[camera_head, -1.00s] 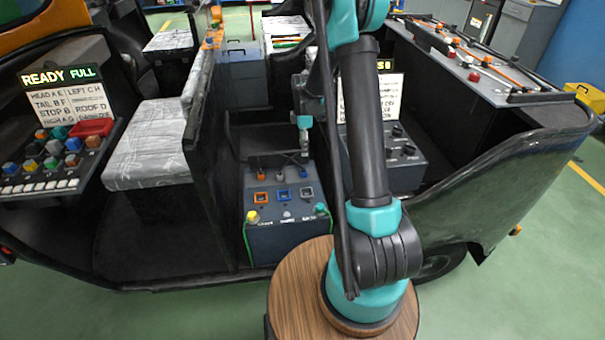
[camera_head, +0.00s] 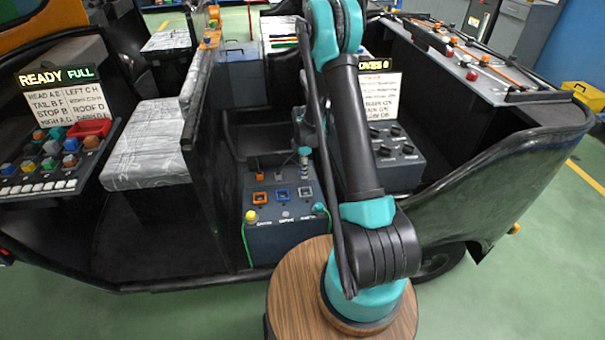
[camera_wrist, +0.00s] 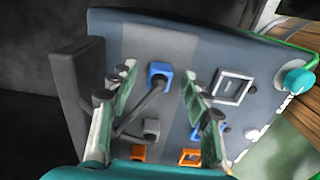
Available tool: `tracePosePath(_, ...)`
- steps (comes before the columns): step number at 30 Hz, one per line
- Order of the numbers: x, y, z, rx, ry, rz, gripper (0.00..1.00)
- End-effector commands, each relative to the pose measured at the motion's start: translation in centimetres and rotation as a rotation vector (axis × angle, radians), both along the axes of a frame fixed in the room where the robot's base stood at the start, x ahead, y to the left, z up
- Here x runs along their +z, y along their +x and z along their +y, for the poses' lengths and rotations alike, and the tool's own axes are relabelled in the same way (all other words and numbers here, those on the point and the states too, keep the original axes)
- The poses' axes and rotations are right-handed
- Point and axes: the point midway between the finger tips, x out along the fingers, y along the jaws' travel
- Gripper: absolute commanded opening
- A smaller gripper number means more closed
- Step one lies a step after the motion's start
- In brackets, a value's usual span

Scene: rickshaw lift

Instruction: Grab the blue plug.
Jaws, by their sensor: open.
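The blue plug (camera_wrist: 160,73) stands on the dark grey panel in the wrist view, with a dark cable running from it. My gripper (camera_wrist: 157,82) is open, with one finger on each side of the blue plug and a gap to each. In the head view my gripper (camera_head: 304,160) is low over the back of the panel box (camera_head: 268,240); the blue plug cannot be made out there. A blue-framed socket (camera_head: 282,195) sits on the box between an orange and a pale one. The right finger partly hides it in the wrist view.
A grey plug (camera_wrist: 151,128) and an orange plug (camera_wrist: 137,152) stand close to the blue one. A teal knob (camera_wrist: 298,80) is at the panel's edge. A dark partition (camera_head: 205,165) rises left of the box; a knob console (camera_head: 395,155) stands right.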

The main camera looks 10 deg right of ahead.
Motion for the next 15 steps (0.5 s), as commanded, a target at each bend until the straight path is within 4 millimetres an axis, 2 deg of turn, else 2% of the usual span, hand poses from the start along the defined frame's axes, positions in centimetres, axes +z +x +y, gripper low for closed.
tracePosePath(8, -0.26, -0.03, 0.01, 0.000, 0.000, 0.000, 0.48)
tracePosePath(15, -0.24, -0.03, 0.01, 0.000, 0.000, 0.000, 0.18)
